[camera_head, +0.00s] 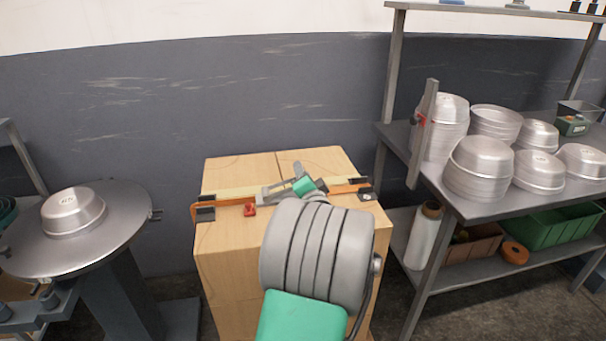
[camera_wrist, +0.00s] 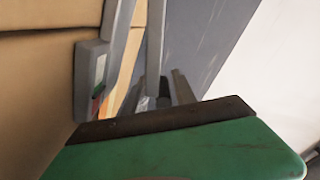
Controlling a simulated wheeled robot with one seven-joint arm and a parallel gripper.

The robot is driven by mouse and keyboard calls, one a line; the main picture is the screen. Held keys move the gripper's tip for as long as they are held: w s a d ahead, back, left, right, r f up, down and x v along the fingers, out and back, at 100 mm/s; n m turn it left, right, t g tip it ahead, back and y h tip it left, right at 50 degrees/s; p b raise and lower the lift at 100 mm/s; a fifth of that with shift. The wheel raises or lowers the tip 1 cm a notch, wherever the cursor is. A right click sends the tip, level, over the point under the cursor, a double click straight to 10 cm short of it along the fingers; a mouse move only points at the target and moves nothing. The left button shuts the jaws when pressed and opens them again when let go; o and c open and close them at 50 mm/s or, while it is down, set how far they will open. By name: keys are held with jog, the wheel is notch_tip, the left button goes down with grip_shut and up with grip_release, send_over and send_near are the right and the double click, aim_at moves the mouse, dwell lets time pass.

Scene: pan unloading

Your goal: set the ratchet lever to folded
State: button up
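The ratchet (camera_head: 273,192) is a grey metal piece on the strap across the top of the cardboard box (camera_head: 235,175). A short grey bar (camera_head: 298,169), which looks like its lever, stands up beside my gripper's green body (camera_head: 303,186). My gripper is at the ratchet's right side; its fingertips cannot be made out, nor whether it touches the lever. In the wrist view grey bars (camera_wrist: 157,45) and a grey block (camera_wrist: 88,80) stand close in front of my green hand. I cannot tell which are ratchet parts and which are fingers.
An orange strap (camera_head: 230,201) and a small red piece (camera_head: 249,210) lie on the box. A round metal table (camera_head: 120,220) with a pan (camera_head: 73,211) stands left. A shelf (camera_head: 480,212) with stacked pans (camera_head: 478,168) stands right, its upright bar near the box.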

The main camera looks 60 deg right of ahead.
jog(key=shift+o, duration=0.4)
jog(key=v, duration=0.7)
jog(key=shift+s+a+r, duration=0.1)
jog(key=shift+s, duration=0.15)
jog(key=shift+a, duration=0.15)
jog(key=shift+c, duration=0.6)
